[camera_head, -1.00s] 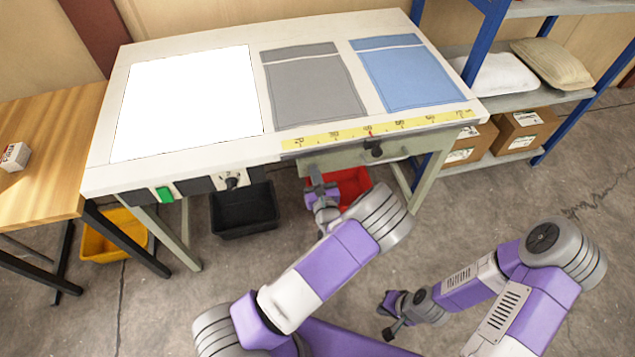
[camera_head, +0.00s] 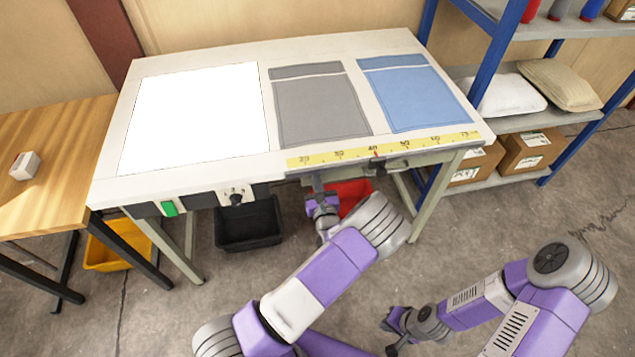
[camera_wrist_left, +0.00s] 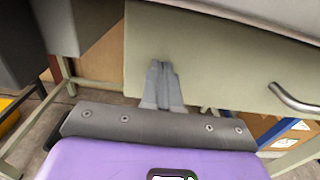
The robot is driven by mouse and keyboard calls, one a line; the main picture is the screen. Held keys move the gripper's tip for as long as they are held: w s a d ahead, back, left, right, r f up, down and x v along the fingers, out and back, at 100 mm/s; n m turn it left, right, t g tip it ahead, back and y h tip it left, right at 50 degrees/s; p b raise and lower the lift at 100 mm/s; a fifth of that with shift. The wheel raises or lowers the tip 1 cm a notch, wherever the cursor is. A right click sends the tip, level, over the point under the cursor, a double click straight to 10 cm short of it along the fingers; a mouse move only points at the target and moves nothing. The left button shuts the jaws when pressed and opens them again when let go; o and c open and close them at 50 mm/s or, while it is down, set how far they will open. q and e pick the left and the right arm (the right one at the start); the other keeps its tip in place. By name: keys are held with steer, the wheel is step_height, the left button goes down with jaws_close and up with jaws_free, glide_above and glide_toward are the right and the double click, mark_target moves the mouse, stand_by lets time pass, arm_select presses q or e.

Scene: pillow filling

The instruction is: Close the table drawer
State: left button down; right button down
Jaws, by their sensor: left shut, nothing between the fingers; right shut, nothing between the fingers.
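The table (camera_head: 215,52) has a pale green-grey drawer (camera_head: 436,157) under its right front edge. In the head view only a thin strip of the drawer front shows below the tabletop. In the left wrist view the drawer front (camera_wrist_left: 215,65) fills the middle, with a metal handle (camera_wrist_left: 296,101) at right. My left gripper (camera_head: 318,184) is shut and empty under the table edge. Its fingertips (camera_wrist_left: 161,66) are at the drawer front, left of the handle, and appear to touch it. My right gripper (camera_head: 390,335) is shut and empty, low over the floor, away from the table.
A black bin (camera_head: 248,228), a red bin (camera_head: 352,193) and a yellow bin (camera_head: 112,243) stand under the tables. A wooden table (camera_head: 60,150) is at left. A blue-framed shelf (camera_head: 490,62) with boxes and pillows is at right. Open floor lies in front.

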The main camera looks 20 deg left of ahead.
arm_select(q)
steer(key=p+v, duration=0.3)
steer(key=v, duration=1.1)
